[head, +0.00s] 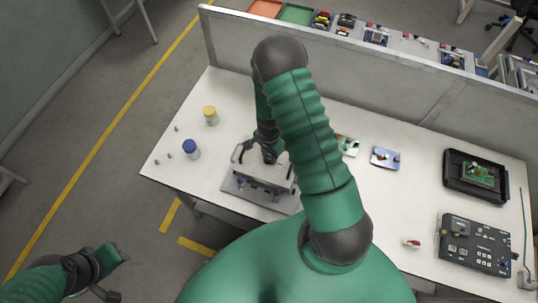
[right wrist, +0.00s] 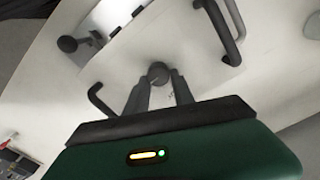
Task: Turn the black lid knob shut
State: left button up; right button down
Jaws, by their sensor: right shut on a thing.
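The grey fixture (head: 240,190) with a pale lid and dark handles sits near the front edge of the white table, below my right arm. My right gripper (head: 268,156) is over its top. In the right wrist view, the gripper's two fingers (right wrist: 158,84) are shut on the round black lid knob (right wrist: 158,71), which stands on the pale lid (right wrist: 188,62). In the head view the knob is hidden by the gripper. My left arm shows at the bottom left, off the table; its gripper (head: 108,292) is partly cut off and its jaws are unclear.
A blue-topped jar (head: 191,149) and a yellow-topped jar (head: 211,115) stand left of the fixture. Small boards, a black tray (head: 450,179) and a dark control box (head: 476,244) lie to the right. A grey partition (head: 350,72) runs along the back.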

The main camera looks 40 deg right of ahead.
jog(key=shift+a, duration=0.4)
jog(key=shift+s+d+f, duration=0.1)
jog(key=shift+d+f, duration=0.15)
jog(key=shift+d, duration=0.4)
jog(key=shift+a+r+n+b, duration=0.1)
jog(key=shift+a+n+b, duration=0.25)
jog(key=shift+n, duration=0.65)
jog(key=n, duration=0.1)
jog(key=n+b, duration=0.1)
jog(key=n, duration=0.1)
jog(key=shift+d+n, duration=0.2)
jog(key=shift+n, duration=0.1)
jog(key=n, duration=0.3)
jog(key=shift+n, duration=0.3)
jog(key=n, duration=0.3)
jog(key=shift+n+b, duration=0.3)
jog(key=shift+b, duration=0.05)
pick_arm(q)
jog(key=shift+d+f, duration=0.2)
jog(key=shift+f, duration=0.9)
pick_arm(e)
jog(key=n, duration=0.3)
jog(key=shift+n, duration=0.3)
jog(key=c, duration=1.1)
grip_release()
